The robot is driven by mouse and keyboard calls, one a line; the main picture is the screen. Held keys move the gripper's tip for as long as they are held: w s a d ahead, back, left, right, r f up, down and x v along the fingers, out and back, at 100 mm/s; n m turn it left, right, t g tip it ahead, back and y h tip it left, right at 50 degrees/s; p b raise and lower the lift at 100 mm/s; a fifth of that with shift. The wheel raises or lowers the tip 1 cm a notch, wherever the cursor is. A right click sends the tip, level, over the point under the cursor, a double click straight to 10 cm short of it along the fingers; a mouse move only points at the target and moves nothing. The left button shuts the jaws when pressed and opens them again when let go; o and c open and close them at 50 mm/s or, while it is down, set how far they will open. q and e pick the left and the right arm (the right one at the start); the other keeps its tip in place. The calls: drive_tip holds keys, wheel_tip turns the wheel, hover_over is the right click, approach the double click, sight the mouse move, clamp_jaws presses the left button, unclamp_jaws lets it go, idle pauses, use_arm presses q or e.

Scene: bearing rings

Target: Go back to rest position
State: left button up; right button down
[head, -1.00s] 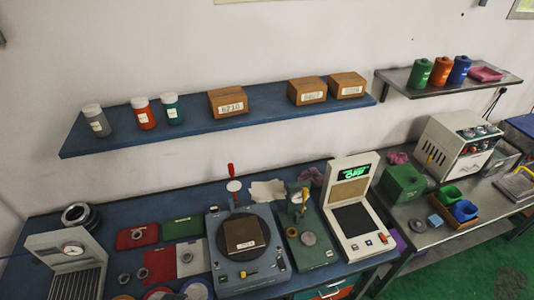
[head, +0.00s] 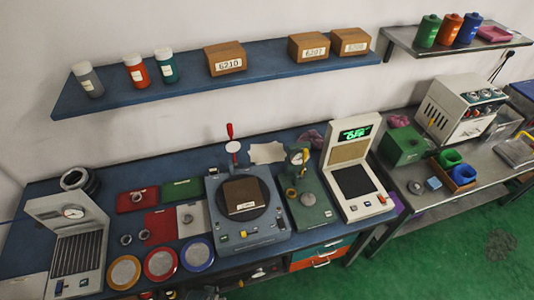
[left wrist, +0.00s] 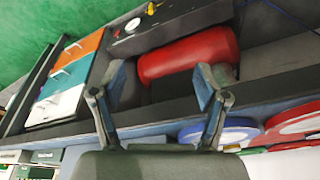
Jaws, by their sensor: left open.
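My left gripper (left wrist: 160,88) shows in the left wrist view, with its two fingers spread wide and nothing held between them. A red cylinder (left wrist: 188,55) lies beyond the fingertips on the shelf under the bench, apart from them as far as I can tell. Neither gripper shows clearly in the head view. My right gripper is in neither view. The blue workbench (head: 110,178) carries a grey machine with a boxed item (head: 243,197) on it, a green dial gauge stand (head: 310,205) and a white display unit (head: 357,182).
Red, orange and blue round trays (head: 160,264) line the bench's front edge. Drawers (head: 320,254) sit under the bench and also show in the left wrist view (left wrist: 68,75). A wall shelf (head: 190,90) holds bottles and boxes. Green floor (head: 430,255) is open at the right.

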use_arm(q)
drive_tip(key=s+a+f+g+b, duration=0.15)
drive_tip(key=s+f, duration=0.25)
drive_tip(key=f, duration=0.8)
drive_tip(key=s+f+t+b, duration=0.15)
drive_tip(key=s+f, duration=0.25)
drive_tip(key=f, duration=0.7)
drive_tip(key=s+a+f+g+b, duration=0.1)
drive_tip(key=s+a+f+b, duration=0.1)
drive_tip(key=s+f, duration=0.9)
drive_tip(key=shift+s+g+b, duration=0.4)
drive_tip(key=shift+s+b, duration=0.2)
drive_tip(key=shift+s, duration=0.3)
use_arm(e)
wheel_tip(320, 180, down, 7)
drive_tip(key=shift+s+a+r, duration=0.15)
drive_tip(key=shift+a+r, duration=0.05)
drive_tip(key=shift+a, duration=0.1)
use_arm(q)
drive_tip(key=shift+a+f, duration=0.1)
drive_tip(key=shift+f, duration=0.05)
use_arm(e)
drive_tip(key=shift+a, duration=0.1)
use_arm(q)
drive_tip(key=shift+d, duration=0.2)
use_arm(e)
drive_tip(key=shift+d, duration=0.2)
